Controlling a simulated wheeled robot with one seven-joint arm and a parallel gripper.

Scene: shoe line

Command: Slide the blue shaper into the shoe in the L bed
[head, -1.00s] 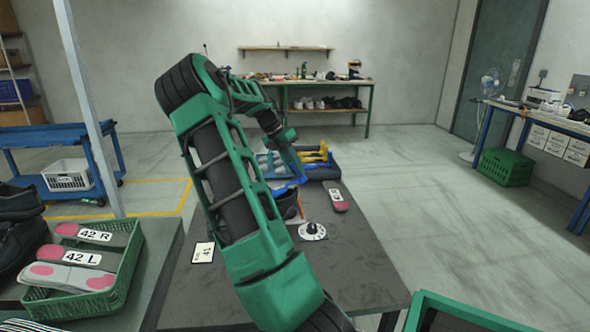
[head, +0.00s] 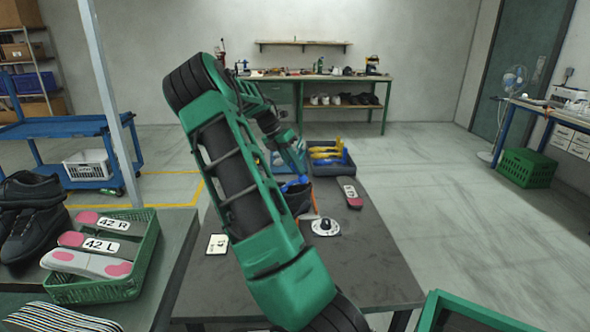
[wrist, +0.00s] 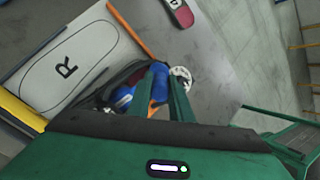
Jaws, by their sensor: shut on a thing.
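My gripper (wrist: 166,92) is shut on the blue shaper (wrist: 156,80), which stands between its fingers at the mouth of a dark shoe (wrist: 104,92). A second blue patch shows beside it, low in the shoe opening. How deep the shaper sits is hidden by the fingers. In the head view the blue shaper (head: 294,184) shows just above the dark shoe (head: 299,199), and my arm partly covers both. The bed marked R (wrist: 40,88) is a bare white sole outline. The L marking is not visible, apparently covered by the shoe.
An orange strip (wrist: 130,32) runs beside the beds. A pink-and-dark insole (head: 350,194) and a white dial (head: 326,228) lie on the grey table (head: 375,262). A green crate (head: 150,262) with insoles is at left.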

